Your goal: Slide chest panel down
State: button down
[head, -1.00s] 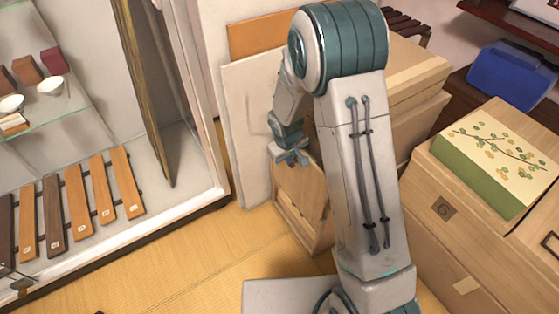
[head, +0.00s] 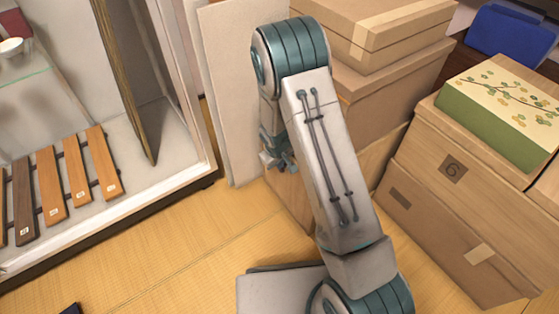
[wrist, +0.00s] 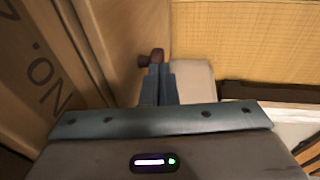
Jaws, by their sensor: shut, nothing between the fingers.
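The wooden chest (head: 289,208) stands low on the tatami, mostly hidden behind my arm in the head view. A light wood face (wrist: 128,30) fills the upper left middle of the wrist view, probably the chest panel. A dark reddish-brown knob (wrist: 146,61) shows on it, just beyond my fingertips. My gripper (head: 281,164) hangs in front of the chest, pointing down. In the wrist view my gripper (wrist: 158,76) has its fingers together, empty, close to the knob. I cannot tell whether they touch it.
Cardboard boxes (head: 385,85) are stacked behind my arm, and a large numbered box (head: 455,215) stands at right. A pale board (head: 235,100) leans behind. A white display case (head: 185,165) stands at left. Tatami floor (head: 185,250) is clear between.

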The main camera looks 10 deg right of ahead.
jog(key=shift+s+f, duration=0.15)
jog(key=shift+f, duration=0.2)
jog(key=p+v, duration=0.6)
jog(key=v, duration=0.8)
jog(key=shift+r+p, duration=0.3)
jog(key=shift+r, duration=0.1)
jog(key=s+d+r+m+p, duration=0.15)
jog(key=r+p, duration=0.35)
jog(key=r, duration=0.5)
jog(key=s+d+r+m+p, duration=0.1)
jog(key=s+d+r+p, duration=0.3)
jog(key=r, duration=0.6)
jog(key=s+r+m+p, duration=0.1)
jog(key=r+p, duration=0.5)
jog(key=r, duration=0.4)
jog(key=s+d+r+p, duration=0.1)
jog(key=s+r+p, duration=0.4)
jog(key=r, duration=0.3)
jog(key=s+d+r+m+p, duration=0.1)
jog(key=s+r+p, duration=0.4)
jog(key=r, duration=0.3)
jog(key=s+d+r+m+y+p, duration=0.1)
jog(key=s+r+p, duration=0.4)
jog(key=r, duration=0.3)
jog(key=shift+d, duration=0.25)
jog(key=shift+s+d+m, duration=0.1)
jog(key=shift+m, duration=0.15)
